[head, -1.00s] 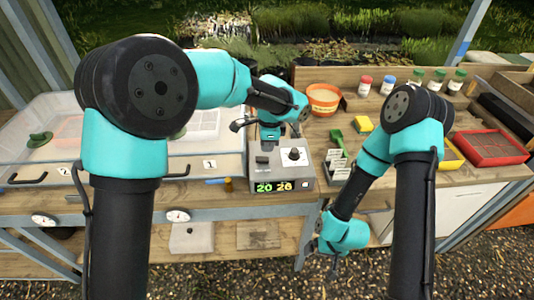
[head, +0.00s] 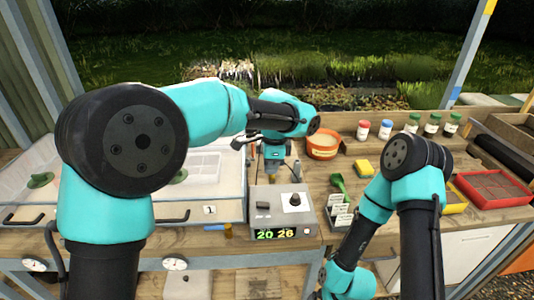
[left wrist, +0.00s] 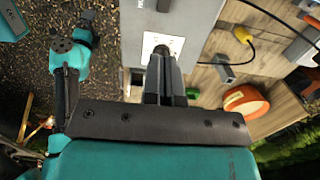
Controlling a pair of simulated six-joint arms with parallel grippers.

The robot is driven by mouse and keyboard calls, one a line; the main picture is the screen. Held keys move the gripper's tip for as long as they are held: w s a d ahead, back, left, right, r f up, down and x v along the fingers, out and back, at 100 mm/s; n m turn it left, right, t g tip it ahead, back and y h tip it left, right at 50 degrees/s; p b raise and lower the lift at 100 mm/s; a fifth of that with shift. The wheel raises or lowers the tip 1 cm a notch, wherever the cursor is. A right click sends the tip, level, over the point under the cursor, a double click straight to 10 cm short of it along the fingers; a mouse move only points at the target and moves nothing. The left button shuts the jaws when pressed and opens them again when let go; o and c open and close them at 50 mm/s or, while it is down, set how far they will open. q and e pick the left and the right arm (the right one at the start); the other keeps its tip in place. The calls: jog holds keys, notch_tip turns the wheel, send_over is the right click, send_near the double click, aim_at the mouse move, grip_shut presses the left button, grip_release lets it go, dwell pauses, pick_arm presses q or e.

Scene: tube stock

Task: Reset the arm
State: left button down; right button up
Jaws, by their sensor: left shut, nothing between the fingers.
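My left gripper (head: 273,166) points down above the back of the grey control box (head: 262,217), which has a green and yellow display reading 20 and 26 and a dark knob (head: 295,199). In the left wrist view its fingers (left wrist: 163,72) are together with nothing between them. They overlap the knob in that view, and I cannot tell the gap. My right arm bends down in front of the bench. Its teal wrist (head: 348,282) is at the bottom edge of the head view, and its fingers cannot be made out.
Several capped bottles (head: 386,129) stand behind. A red tray (head: 493,188) is at the right. A clear-walled tray (head: 205,190) stands left of the box.

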pick_arm(q)
jog(key=s+a+f+n+g+h, duration=0.1)
jog(key=s+a+f+n+g, duration=0.15)
jog(key=s+a+f, duration=0.7)
jog(key=s+a+f+n+g+h, duration=0.15)
jog(key=s+a+f+g, duration=0.4)
jog(key=a+f, duration=0.7)
jog(key=s+a+f+n+t, duration=0.2)
jog(key=f+n+t, duration=0.1)
jog(key=f+n, duration=0.2)
jog(key=s+a+f+n+t+h, duration=0.1)
jog(key=s+a+f+n+t, duration=0.1)
jog(key=f+n, duration=0.3)
jog(key=s+a+f+n+t+h, duration=0.1)
jog(key=s+a+f+n+t, duration=0.2)
jog(key=f+n, duration=0.3)
notch_tip(320, 180, down, 3)
jog(key=shift+s+r+t, duration=0.1)
jog(key=shift+s+t, duration=0.2)
jog(key=shift+s, duration=0.1)
